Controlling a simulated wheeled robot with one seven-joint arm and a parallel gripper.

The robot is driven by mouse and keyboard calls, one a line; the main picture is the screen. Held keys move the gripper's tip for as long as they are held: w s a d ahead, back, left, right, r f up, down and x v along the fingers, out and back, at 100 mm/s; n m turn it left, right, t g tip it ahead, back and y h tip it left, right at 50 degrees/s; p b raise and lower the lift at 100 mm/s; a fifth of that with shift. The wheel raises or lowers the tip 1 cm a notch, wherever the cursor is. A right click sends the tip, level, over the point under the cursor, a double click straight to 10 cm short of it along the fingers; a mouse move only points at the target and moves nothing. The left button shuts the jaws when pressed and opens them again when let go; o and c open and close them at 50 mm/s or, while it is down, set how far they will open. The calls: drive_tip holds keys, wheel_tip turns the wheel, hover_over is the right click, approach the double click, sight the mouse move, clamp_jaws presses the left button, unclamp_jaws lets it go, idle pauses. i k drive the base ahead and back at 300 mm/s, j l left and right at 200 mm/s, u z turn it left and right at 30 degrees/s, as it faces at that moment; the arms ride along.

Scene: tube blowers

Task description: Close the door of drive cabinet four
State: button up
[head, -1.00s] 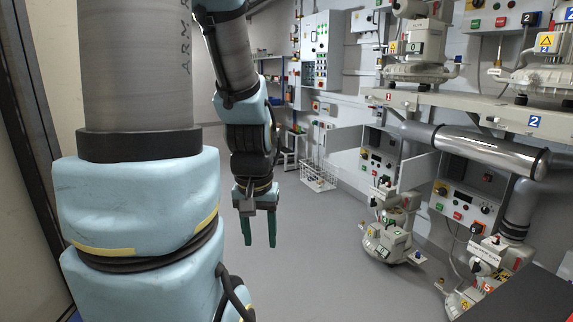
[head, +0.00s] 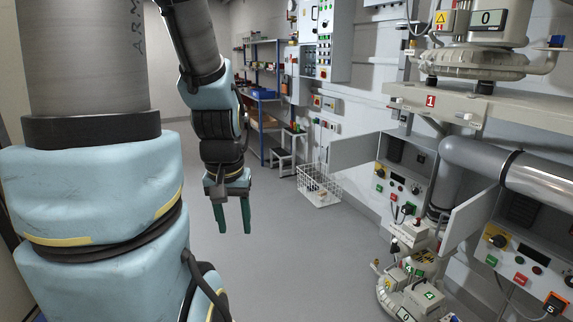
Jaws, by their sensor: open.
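In the head view two grey drive cabinets stand open on the right wall. The nearer-left cabinet (head: 403,176) is above a blower marked with a green 4 (head: 430,294); I take it as drive cabinet four, though no number is readable on its face. Its flat grey door (head: 356,150) stands swung out to the left. My gripper (head: 233,222) hangs pointing down, its two green fingers apart and empty. It is over the floor, left of that door and clear of it.
A second open door (head: 467,218) stands at the left of the right cabinet (head: 528,252), which has a 5 tag nearby. A white wire basket (head: 320,186) is on the floor beyond the gripper. A silver pipe (head: 535,180) crosses at right. Grey floor around the gripper is clear.

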sight(342, 154)
drive_tip(key=i, duration=1.4)
drive_tip(key=i+l, duration=0.15)
drive_tip(key=i, duration=1.3)
drive_tip(key=i+u, duration=0.1)
drive_tip(key=i, duration=1.3)
